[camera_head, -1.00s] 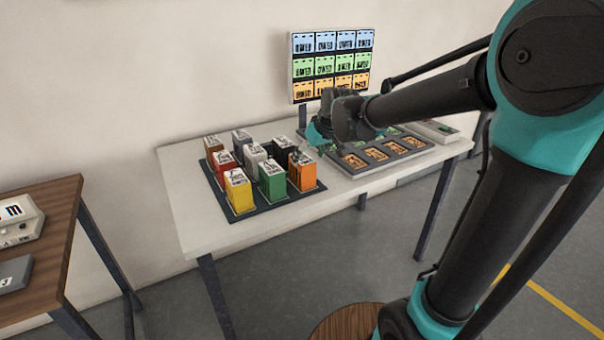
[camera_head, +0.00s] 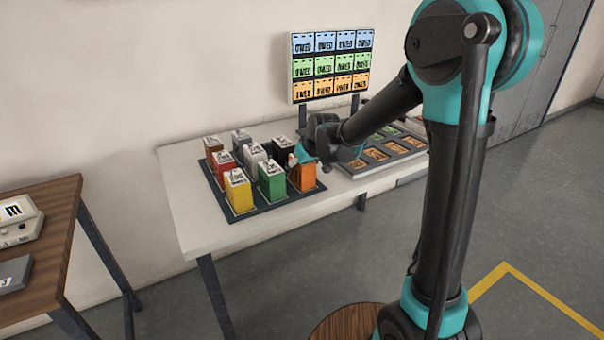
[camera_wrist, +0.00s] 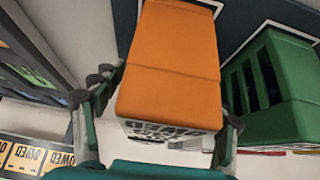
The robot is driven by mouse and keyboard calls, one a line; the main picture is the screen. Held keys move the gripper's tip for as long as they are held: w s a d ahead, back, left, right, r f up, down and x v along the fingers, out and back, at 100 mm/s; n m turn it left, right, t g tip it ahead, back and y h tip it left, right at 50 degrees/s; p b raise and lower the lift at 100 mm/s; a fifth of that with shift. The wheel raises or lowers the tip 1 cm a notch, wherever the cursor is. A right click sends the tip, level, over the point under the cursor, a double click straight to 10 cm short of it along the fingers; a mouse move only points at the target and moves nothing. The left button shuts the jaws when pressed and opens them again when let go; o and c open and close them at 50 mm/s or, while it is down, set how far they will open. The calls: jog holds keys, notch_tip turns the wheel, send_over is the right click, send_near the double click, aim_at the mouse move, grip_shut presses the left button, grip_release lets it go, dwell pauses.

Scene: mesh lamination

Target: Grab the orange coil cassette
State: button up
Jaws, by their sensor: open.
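The orange coil cassette (camera_head: 303,178) stands at the right front corner of the dark mat on the white table. In the wrist view the orange coil cassette (camera_wrist: 172,62) fills the middle, with its lettered label facing my gripper. My gripper (camera_wrist: 165,112) is open, with one finger on each side of the cassette. The right finger is very close to it; I cannot tell whether it touches. In the head view my gripper (camera_head: 296,158) is at the top of the cassette and partly hides it.
The green cassette (camera_head: 271,180) stands close beside the orange one, also in the wrist view (camera_wrist: 275,85). The black cassette (camera_head: 283,148) is behind. A grey tray (camera_head: 350,172) with several pockets lies to the right. A label board (camera_head: 332,66) rises at the back.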

jog(key=shift+w+a+f, duration=0.1)
jog(key=shift+f, duration=0.2)
grip_shut()
dwell(0.4)
